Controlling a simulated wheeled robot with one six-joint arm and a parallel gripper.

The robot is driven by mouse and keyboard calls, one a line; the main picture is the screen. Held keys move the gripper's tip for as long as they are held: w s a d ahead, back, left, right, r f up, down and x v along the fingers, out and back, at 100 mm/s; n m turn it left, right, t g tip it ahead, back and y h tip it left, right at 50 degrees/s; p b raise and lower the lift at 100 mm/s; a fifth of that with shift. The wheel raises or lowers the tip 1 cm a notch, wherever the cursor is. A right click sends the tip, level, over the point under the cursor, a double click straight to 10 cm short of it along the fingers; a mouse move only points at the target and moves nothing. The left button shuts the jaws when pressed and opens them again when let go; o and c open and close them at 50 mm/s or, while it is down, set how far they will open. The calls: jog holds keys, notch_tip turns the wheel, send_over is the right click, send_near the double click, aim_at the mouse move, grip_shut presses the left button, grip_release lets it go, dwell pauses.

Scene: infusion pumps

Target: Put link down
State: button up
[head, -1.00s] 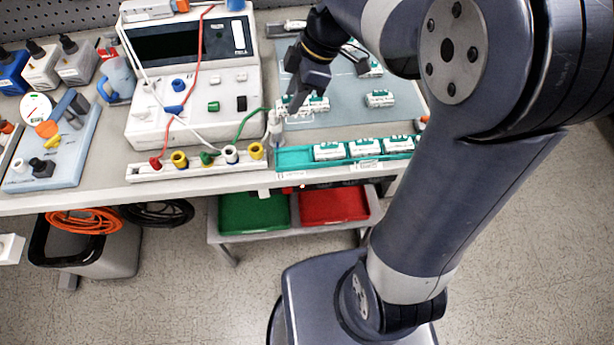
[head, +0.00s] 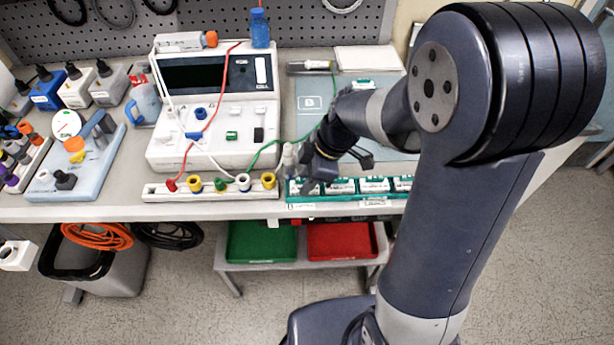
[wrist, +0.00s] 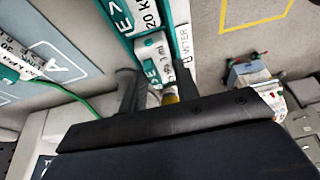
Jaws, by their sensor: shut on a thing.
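My gripper (head: 310,183) is low over the left end of a teal rack (head: 345,202) at the bench's front edge. In the wrist view it is shut on a small white and green block (wrist: 152,62), which I take to be the link. The block is upright between the dark fingers, at or just above the rack (wrist: 122,22). I cannot tell whether it touches the rack. Its far side is hidden. White and green labelled blocks (head: 374,184) sit in the rack to the right of my gripper.
A grey mat (head: 306,88) lies behind, partly covered by my arm. A white instrument (head: 212,130) and a socket strip (head: 210,187) stand left. A green lead (head: 265,152) runs from the strip towards the mat. Green and red trays (head: 262,243) are under the bench.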

jog(key=shift+f, duration=0.2)
jog(key=o, duration=1)
jog(key=shift+r, duration=0.1)
jog(key=shift+r, duration=0.2)
jog(key=v, duration=1.1)
jog(key=shift+d+r, duration=0.25)
jog(key=shift+r, duration=0.1)
